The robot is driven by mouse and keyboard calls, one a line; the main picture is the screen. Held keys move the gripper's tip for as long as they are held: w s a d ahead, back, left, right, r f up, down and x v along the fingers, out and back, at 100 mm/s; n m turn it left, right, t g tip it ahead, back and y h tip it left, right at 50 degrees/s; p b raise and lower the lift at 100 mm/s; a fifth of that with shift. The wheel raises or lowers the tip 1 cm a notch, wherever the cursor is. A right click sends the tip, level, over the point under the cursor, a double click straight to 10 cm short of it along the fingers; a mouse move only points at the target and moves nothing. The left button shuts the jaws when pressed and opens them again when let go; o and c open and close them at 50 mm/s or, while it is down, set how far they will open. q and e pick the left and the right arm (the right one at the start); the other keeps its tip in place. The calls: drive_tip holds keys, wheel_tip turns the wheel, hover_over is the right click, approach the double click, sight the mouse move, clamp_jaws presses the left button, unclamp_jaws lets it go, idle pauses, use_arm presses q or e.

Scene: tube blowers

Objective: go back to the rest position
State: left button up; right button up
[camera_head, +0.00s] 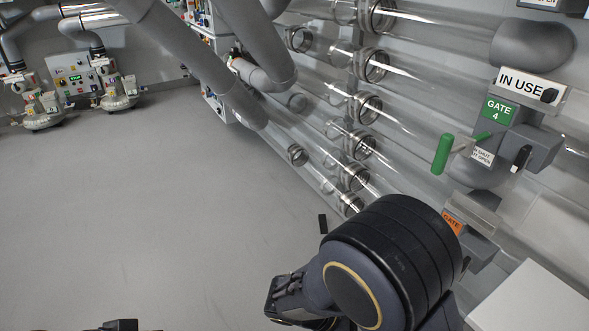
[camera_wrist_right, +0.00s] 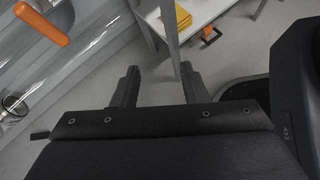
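In the wrist view my right gripper (camera_wrist_right: 158,85) has its two dark fingers apart, with only grey floor between them. In the head view my right arm fills the bottom right and hides most of its hand. A small dark piece (camera_head: 121,325) at the bottom edge, left of the middle, may be part of my left gripper; its fingers do not show. Gate 4 (camera_head: 498,109) has a green label, a green handle (camera_head: 442,154) and an "IN USE" sign (camera_head: 530,86). Below it, a gate with an orange label (camera_head: 452,222) is partly behind my arm.
Clear tubes (camera_head: 400,80) run along the wall close to my right arm. The wrist view shows an orange handle (camera_wrist_right: 42,22) at upper left and a table (camera_wrist_right: 215,12) with yellow items (camera_wrist_right: 183,17). Blower machines (camera_head: 118,95) stand far left. The floor (camera_head: 130,210) is open.

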drive_tip(key=s+d+r+m+t+y, duration=0.3)
drive_tip(key=s+r+m+y, duration=0.3)
drive_tip(key=m, duration=0.3)
drive_tip(key=s+d+r+m+t+y, duration=0.3)
drive_tip(key=s+r+m+y, duration=0.1)
drive_tip(key=r+m+y, duration=0.4)
wheel_tip(320, 180, up, 28)
drive_tip(key=m+p, duration=0.1)
drive_tip(key=p, duration=2.8)
drive_tip(key=shift+w+a+g, duration=0.15)
drive_tip(key=shift+w+g, duration=0.1)
drive_tip(key=shift+g, duration=0.05)
